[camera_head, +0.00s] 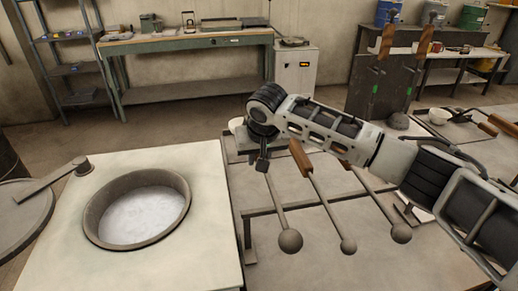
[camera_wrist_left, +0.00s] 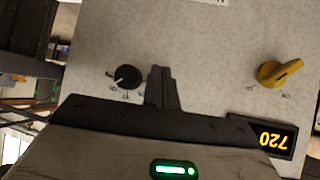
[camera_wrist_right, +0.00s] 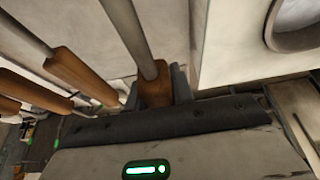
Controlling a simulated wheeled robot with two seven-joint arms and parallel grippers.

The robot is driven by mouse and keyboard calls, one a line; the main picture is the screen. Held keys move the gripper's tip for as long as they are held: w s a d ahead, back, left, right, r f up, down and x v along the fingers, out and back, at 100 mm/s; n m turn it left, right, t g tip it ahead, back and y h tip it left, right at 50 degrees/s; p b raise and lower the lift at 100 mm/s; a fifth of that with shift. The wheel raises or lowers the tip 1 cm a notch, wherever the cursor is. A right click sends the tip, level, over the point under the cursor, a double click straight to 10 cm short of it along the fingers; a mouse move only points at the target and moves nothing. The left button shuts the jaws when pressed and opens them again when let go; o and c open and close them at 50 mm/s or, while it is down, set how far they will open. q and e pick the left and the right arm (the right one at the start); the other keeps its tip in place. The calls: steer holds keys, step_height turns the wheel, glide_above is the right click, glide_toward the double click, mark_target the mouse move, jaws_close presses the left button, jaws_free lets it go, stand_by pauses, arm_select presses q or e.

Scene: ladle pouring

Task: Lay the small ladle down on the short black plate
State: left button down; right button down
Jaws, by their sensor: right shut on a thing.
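My right gripper (camera_head: 262,163) is shut on the wooden handle of the leftmost ladle (camera_head: 290,240). The handle (camera_wrist_right: 155,92) shows between the fingers in the right wrist view. The ladle's grey rod slants down across the dark rack, and its round head is at the near end; I cannot tell whether it touches the rack. Two similar ladles (camera_head: 348,245) (camera_head: 401,233) lie to its right. I cannot tell from size which is the small one. I cannot pick out the short black plate with certainty. My left gripper (camera_wrist_left: 162,88) is shut and empty before a control panel.
A round pot opening (camera_head: 137,208) with pale contents sits in the white furnace top (camera_head: 205,245) on the left. The dark rack (camera_head: 262,211) stands beside it. Knobs (camera_wrist_left: 127,77) are close to my left fingers.

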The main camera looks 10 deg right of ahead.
arm_select(q)
steer(key=b, duration=0.1)
steer(key=f+b, duration=0.1)
steer(key=shift+w+d+b, duration=0.25)
steer(key=shift+d+b, duration=0.1)
arm_select(e)
step_height(320, 180, down, 5)
steer(key=shift+w+r, duration=0.1)
steer(key=shift+r, duration=0.05)
arm_select(q)
steer(key=shift+s+f, duration=0.1)
steer(key=shift+s, duration=0.05)
